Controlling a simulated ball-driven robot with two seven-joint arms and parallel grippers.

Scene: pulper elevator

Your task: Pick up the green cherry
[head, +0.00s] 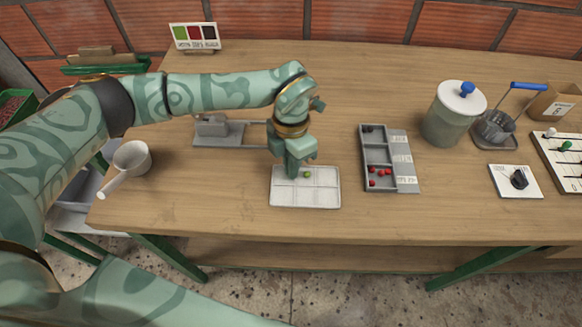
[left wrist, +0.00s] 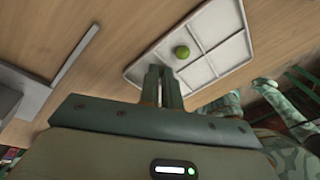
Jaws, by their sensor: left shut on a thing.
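The green cherry (head: 306,174) is small and round and lies in the white divided tray (head: 322,199) at the middle of the table. It also shows in the left wrist view (left wrist: 182,52), just past and to the right of my fingertips, not between them. My left gripper (head: 297,172) points down over the tray's upper left part, close beside the cherry. In the left wrist view its fingers (left wrist: 160,70) are close together, with a narrow gap. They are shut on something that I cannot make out. My right gripper is not in view.
A grey divided box (head: 365,151) with red cherries stands right of the tray. A grey metal fixture (head: 218,130) is behind left, and a white pot (head: 131,157) at the left edge. A lidded jar (head: 452,122) stands farther right. Table in front of the tray is clear.

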